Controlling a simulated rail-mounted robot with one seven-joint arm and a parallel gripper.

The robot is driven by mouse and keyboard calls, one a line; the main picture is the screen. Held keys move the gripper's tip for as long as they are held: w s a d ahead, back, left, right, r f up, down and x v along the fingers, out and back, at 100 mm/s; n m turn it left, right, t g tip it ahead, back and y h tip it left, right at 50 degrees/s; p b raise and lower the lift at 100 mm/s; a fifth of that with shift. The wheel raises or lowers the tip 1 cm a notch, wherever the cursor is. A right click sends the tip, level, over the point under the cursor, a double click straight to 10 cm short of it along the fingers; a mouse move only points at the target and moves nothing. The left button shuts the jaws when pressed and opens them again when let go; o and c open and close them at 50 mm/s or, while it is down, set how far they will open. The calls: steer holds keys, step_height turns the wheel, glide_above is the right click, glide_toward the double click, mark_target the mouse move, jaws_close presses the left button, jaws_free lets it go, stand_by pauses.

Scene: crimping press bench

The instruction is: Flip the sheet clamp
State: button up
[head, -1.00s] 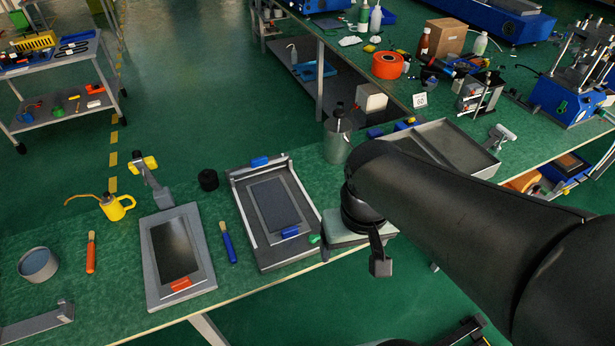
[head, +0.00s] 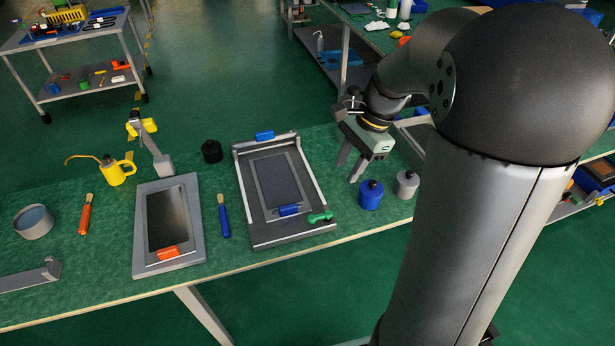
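I cannot tell for sure which part is the sheet clamp. A grey plate fixture (head: 199,261) with a dark inset and an orange tab (head: 167,252) lies on the bench. A grey upright arm (head: 150,150) with a yellow handle (head: 142,127) stands at its back edge. To its right is a grey tray fixture (head: 262,236) with a framed dark panel (head: 276,184), blue tabs (head: 289,210) at front and back, and a green lever (head: 320,217) at the front right. My gripper (head: 348,172) is open and empty, right of the tray fixture, fingers pointing down, apart from it.
A blue canister (head: 370,195) and a grey canister (head: 406,183) stand just right of my gripper. A blue-handled brush (head: 223,217) lies between the fixtures. A black round part (head: 212,151), yellow oil can (head: 115,170), orange-handled brush (head: 85,216) and grey bowl (head: 34,221) are nearby.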

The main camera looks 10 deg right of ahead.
step_height(320, 180, down, 2)
steer(key=w+d+m, duration=0.2)
steer(key=w, duration=0.1)
glide_toward(318, 216)
steer(key=shift+y, duration=0.4)
steer(key=x, duration=0.7)
steer(key=shift+d+f, duration=0.15)
steer(key=shift+f, duration=0.35)
jaws_close()
